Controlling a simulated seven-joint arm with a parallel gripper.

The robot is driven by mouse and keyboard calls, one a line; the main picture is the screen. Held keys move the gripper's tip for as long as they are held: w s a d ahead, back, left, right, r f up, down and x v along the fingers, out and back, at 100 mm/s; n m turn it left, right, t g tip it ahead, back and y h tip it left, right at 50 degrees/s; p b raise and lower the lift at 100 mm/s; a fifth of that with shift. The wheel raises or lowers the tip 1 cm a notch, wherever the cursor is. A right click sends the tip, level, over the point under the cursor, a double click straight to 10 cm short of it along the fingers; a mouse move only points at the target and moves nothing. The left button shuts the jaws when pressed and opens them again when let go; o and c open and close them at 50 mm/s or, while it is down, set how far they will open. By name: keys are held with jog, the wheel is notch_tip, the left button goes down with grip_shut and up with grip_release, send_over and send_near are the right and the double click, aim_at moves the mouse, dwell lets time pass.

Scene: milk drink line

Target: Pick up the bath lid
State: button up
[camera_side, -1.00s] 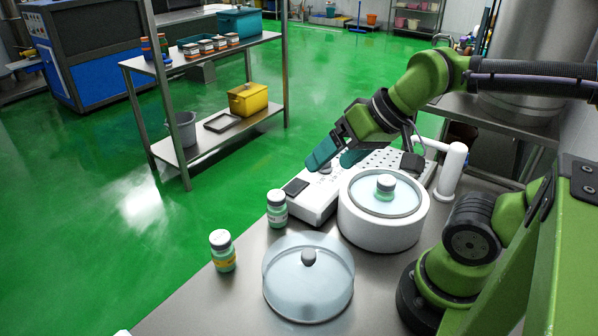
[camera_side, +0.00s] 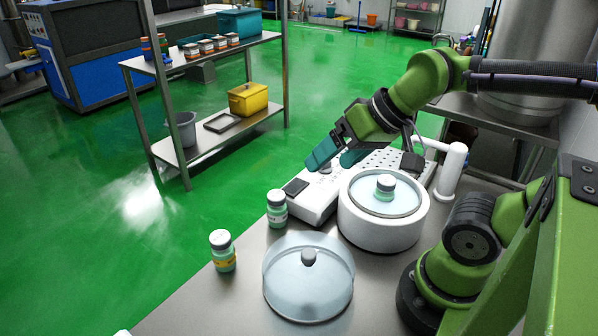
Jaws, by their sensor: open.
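The bath lid (camera_side: 308,283) is a clear, pale blue domed cover with a dark grey knob (camera_side: 308,257) on top. It rests on the metal table at the front, apart from the bath. The white round bath (camera_side: 382,232) stands behind it to the right. A small bottle with a pale cap (camera_side: 385,187) shows in the middle of the bath's opening. My gripper (camera_side: 333,160) has teal fingers set apart with nothing between them. It hangs above the white bench instrument, behind the bath lid and well above it.
Two capped bottles stand left of the lid: one with a yellow label (camera_side: 222,251) and one farther back (camera_side: 277,209). The white instrument (camera_side: 318,196) lies behind them, with a white upright post (camera_side: 452,171) at right. The table's left edge drops to the green floor.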

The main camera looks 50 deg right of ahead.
dwell(0.3)
jog(key=c, duration=0.4)
jog(key=n+g, duration=0.4)
jog(key=g, duration=0.1)
send_over(308, 253)
jog(key=f, duration=0.5)
jog(key=f+g+h, duration=0.1)
jog(key=f, duration=0.2)
jog(key=f+g+h, duration=0.1)
jog(key=f, duration=0.2)
jog(key=shift+s+d+f, duration=0.15)
jog(key=shift+d+f, duration=0.05)
jog(key=shift+d, duration=0.2)
jog(key=shift+a+f, duration=0.2)
jog(key=shift+f, duration=1.25)
jog(key=shift+a+f, duration=0.2)
jog(key=shift+f, duration=1.2)
